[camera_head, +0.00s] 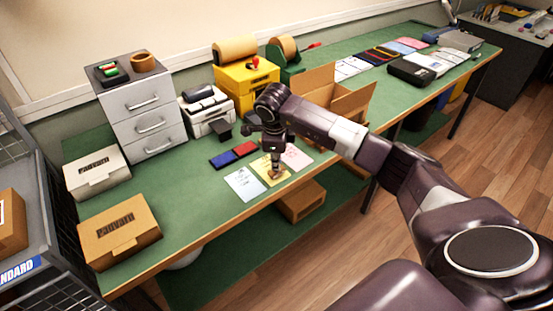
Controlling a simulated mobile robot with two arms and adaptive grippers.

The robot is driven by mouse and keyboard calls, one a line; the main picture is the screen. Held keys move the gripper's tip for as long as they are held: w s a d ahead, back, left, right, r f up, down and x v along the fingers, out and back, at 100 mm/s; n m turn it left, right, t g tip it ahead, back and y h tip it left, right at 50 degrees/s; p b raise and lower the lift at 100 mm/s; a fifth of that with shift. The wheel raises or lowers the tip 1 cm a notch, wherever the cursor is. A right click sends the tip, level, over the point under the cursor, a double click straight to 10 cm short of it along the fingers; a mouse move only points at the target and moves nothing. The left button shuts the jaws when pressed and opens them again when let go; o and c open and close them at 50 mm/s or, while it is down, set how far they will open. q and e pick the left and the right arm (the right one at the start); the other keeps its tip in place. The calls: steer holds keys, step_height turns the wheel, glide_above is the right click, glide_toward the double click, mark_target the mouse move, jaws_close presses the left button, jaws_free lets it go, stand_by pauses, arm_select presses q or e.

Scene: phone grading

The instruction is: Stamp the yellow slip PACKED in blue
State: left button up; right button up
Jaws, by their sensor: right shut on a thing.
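The yellow slip (264,174) lies flat near the front edge of the green table, between a pale blue-white slip (243,184) and a pink slip (298,157). My right gripper (274,158) points down over the yellow slip and is shut on a small stamp (277,174) with a wood-coloured part. The stamp is at or just above the slip; I cannot tell if it touches. Any print under it is hidden. A blue ink pad (221,160) and a red ink pad (245,148) lie behind the slips. My left gripper is not in view.
Two cartons (118,229) (97,172) stand at the left, beside a grey drawer unit (142,118). A printer (209,115), a yellow tape dispenser (243,86) and an open cardboard box (345,98) stand behind. The table between cartons and slips is clear.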

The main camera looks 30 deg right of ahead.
steer(key=shift+f+b, duration=0.5)
steer(key=shift+f, duration=0.1)
stand_by(0.7)
stand_by(0.5)
steer(key=shift+r+p, duration=2.1)
steer(key=shift+r, duration=1.4)
steer(key=shift+r, duration=0.1)
